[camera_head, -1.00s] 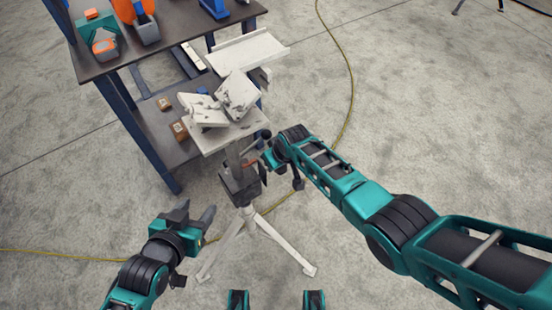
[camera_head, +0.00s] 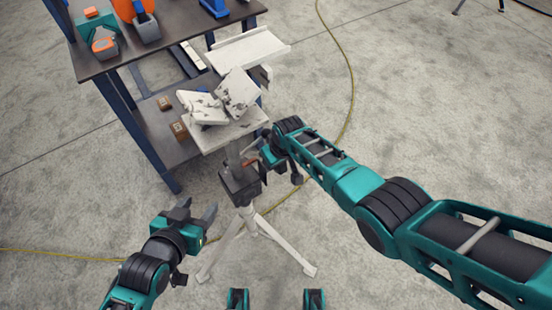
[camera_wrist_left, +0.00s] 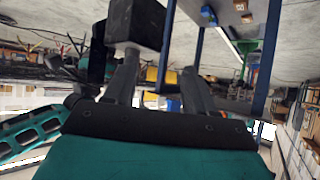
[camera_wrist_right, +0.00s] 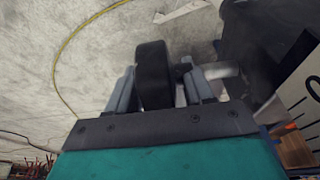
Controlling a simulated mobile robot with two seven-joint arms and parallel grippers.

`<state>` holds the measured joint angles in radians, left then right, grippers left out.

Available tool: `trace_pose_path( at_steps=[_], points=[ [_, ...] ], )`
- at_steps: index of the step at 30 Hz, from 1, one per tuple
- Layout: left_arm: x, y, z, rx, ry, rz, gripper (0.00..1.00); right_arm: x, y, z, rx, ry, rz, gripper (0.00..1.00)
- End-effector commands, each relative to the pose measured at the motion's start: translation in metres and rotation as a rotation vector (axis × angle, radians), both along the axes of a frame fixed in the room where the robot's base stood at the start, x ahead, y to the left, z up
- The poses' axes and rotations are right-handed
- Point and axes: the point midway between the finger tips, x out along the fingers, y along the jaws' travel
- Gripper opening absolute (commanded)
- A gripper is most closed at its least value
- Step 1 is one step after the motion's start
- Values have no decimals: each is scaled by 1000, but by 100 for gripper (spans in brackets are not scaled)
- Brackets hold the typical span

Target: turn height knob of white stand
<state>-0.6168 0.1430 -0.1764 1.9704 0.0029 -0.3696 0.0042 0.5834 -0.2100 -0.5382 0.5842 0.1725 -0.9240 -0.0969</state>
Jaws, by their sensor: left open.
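The white stand (camera_head: 241,136) is right of the workbench, on splayed white legs. It has a white top plate with tilted white blocks and a dark box (camera_head: 240,184) on its column. In the right wrist view, a thick black knob (camera_wrist_right: 152,77) lies between the fingers of my right gripper (camera_wrist_right: 165,88); a pale rod runs beside it toward a dark body. I cannot tell whether both fingers press on it. In the head view, that gripper (camera_head: 268,156) is beside the column, partly hidden by its arm. My left gripper (camera_head: 197,212) is open and empty, left of the stand.
A dark workbench (camera_head: 105,67) with blue legs stands behind left, holding teal, orange and blue items. Small brown blocks (camera_head: 179,130) lie on its lower shelf. A yellow cable (camera_head: 351,85) crosses the floor.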

Motion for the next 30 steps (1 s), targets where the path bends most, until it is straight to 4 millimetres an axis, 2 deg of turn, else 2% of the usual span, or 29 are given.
trace_pose_path(
  at_steps=[11,20,30],
  points=[
    [0,1,5,3,-1,1,55,0,-1,7,1,-3,0,55],
    [-4,12,31,20,1,14,55,-10,-7,54,1,-4,0,55],
    [-5,10,60,17,1,12,55,-23,-16,106,1,-3,0,55]
  ],
)
